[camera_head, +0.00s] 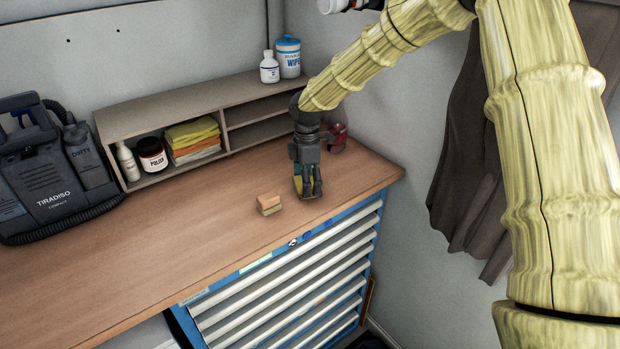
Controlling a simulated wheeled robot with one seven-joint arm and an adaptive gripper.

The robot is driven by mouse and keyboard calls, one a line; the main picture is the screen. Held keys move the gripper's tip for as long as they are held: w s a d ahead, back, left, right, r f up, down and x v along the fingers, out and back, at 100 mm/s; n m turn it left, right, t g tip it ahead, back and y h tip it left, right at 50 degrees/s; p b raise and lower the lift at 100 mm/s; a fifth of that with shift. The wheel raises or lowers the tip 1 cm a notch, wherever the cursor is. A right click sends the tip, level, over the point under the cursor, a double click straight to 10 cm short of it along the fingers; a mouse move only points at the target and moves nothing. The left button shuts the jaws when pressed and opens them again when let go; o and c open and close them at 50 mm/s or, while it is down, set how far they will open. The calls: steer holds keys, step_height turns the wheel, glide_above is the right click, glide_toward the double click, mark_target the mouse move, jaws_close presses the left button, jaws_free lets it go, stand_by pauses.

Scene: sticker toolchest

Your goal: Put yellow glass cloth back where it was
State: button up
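A sponge block (269,204) lies left of my gripper. A red, see-through item (337,138) stands behind it. A white bottle (128,162) and a polish jar (152,155) stand left of the cloths. A black machine (50,175) fills the bench's left end. The front-left bench top is clear.

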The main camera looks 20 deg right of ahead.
steer(key=o, duration=0.9)
steer(key=shift+c, duration=0.2)
step_height(320, 180, up, 12)
steer(key=b, duration=0.3)
